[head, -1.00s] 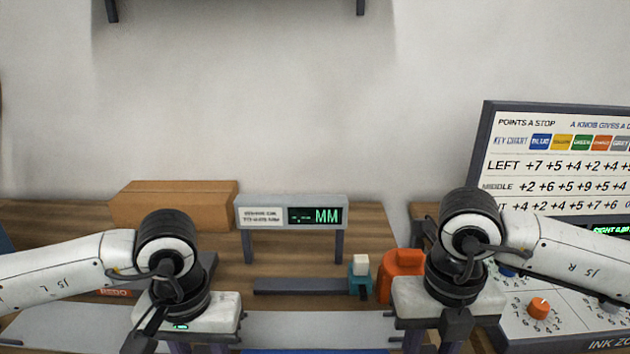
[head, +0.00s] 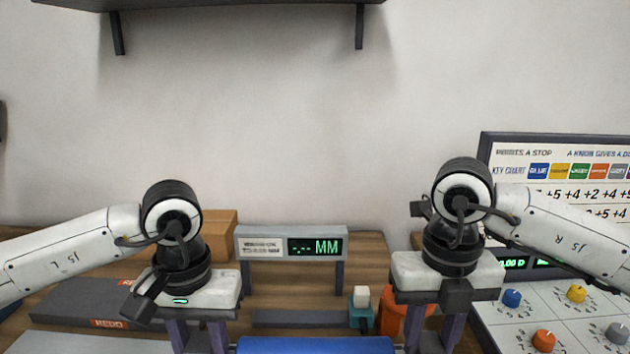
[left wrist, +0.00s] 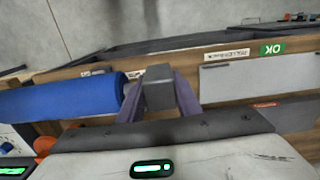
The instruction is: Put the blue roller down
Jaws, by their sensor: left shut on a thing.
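The blue roller (head: 315,346) lies level across the bottom edge of the head view, between my two grippers, its lower part cut off. In the left wrist view the roller (left wrist: 70,98) runs off to the left. My left gripper (head: 198,340) is at the roller's left end. In the left wrist view its purple fingers (left wrist: 158,95) are shut on the grey block at that end. My right gripper (head: 426,342) is at the roller's right end in the head view. Its fingertips are cut off below, so I cannot tell whether it grips.
An MM readout stand (head: 292,244) is at the back of the wooden table, beside a cardboard box (head: 220,227). An orange container (head: 390,318) and a teal holder with a white block (head: 361,310) stand near my right gripper. A knob panel (head: 560,315) is at right.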

